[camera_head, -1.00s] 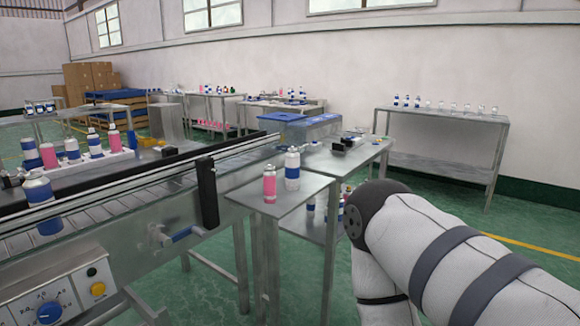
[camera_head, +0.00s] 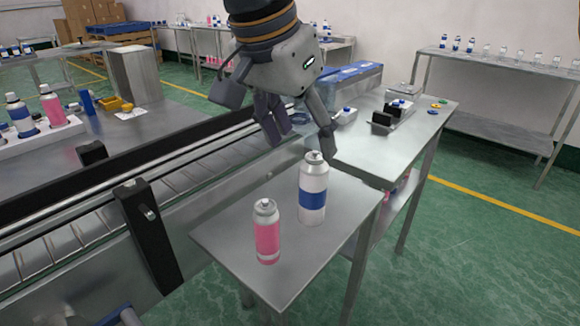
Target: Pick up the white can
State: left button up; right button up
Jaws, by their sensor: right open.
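A white can with a blue band (camera_head: 313,190) stands upright on the small metal table (camera_head: 225,238), right of the middle of the view. A shorter can with a pink band (camera_head: 267,232) stands upright in front of it and to its left. My right gripper (camera_head: 300,140) comes in from the top, open and empty, with its fingers pointing down. Its fingertips are just above and behind the white can's top in the picture; I cannot tell whether they touch it. My left gripper is not in view.
A conveyor (camera_head: 70,235) with a black rail runs along the left. A metal bench (camera_head: 375,155) with small parts and a blue-lidded box (camera_head: 350,72) is behind. A white tray (camera_head: 45,135) holds more cans at far left. Green floor is clear at right.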

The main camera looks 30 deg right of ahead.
aim_at(315, 167)
jog(key=f, duration=0.1)
jog(key=d+f, duration=0.1)
jog(key=s+f, duration=0.1)
jog(key=shift+d+f, duration=0.3)
jog(key=shift+f, duration=0.05)
jog(key=x, duration=0.3)
jog(key=w+x, duration=0.1)
jog(key=x, duration=0.3)
jog(key=shift+w+d+f, duration=0.1)
jog(key=shift+w, duration=0.05)
jog(key=c, duration=1.2)
jog(key=shift+c, duration=0.2)
